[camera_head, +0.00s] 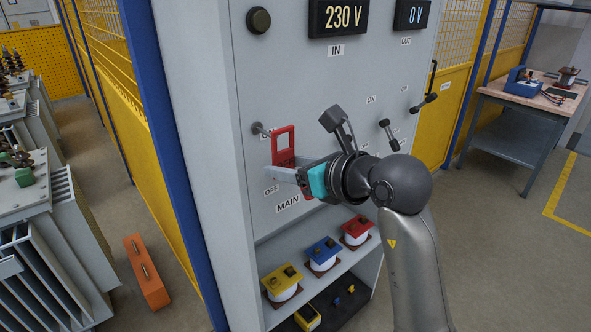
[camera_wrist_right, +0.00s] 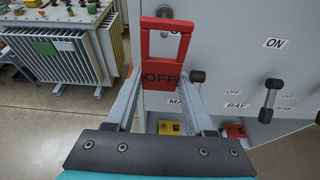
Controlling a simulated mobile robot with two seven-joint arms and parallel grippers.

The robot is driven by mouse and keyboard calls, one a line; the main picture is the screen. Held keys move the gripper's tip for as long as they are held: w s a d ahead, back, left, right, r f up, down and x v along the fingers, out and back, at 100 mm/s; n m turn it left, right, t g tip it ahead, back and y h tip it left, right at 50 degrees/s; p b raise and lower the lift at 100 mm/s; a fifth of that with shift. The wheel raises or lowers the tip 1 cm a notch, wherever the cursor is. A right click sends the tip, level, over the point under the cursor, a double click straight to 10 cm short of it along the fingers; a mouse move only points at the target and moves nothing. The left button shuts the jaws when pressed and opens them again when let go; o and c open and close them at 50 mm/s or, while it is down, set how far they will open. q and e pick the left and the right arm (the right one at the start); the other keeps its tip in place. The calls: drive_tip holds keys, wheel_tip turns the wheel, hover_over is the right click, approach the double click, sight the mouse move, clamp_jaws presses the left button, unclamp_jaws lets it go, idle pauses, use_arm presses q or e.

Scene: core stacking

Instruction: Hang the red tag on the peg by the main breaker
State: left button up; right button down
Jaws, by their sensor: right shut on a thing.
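The red tag (camera_head: 284,146) is an upright rectangular frame with a solid lower plate. The peg (camera_head: 261,129) sticks out of the panel beside the tag's upper left edge. The main breaker's dark lever (camera_head: 338,122) shows just behind my gripper, above the MAIN label (camera_head: 288,203). My left gripper is out of view.
Two more levers (camera_head: 388,135) (camera_head: 424,102) stand out from the panel at the right. Below, a shelf (camera_head: 338,266) holds yellow, blue and red blocks. A blue post (camera_head: 160,130) and yellow fence stand at the left. A workbench (camera_head: 515,95) is at the far right.

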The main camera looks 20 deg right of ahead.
drive_tip(key=shift+w+a+f+b, duration=0.1)
drive_tip(key=shift+w+a+b, duration=0.25)
drive_tip(key=shift+w, duration=0.6)
drive_tip(key=shift+w+a+b, duration=0.1)
drive_tip(key=shift+w+a, duration=0.3)
drive_tip(key=shift+w, duration=0.55)
drive_tip(key=shift+w+a+f, duration=0.2)
drive_tip(key=shift+w+f, duration=0.25)
drive_tip(key=shift+w, duration=0.15)
drive_tip(key=shift+c, duration=0.9)
unclamp_jaws()
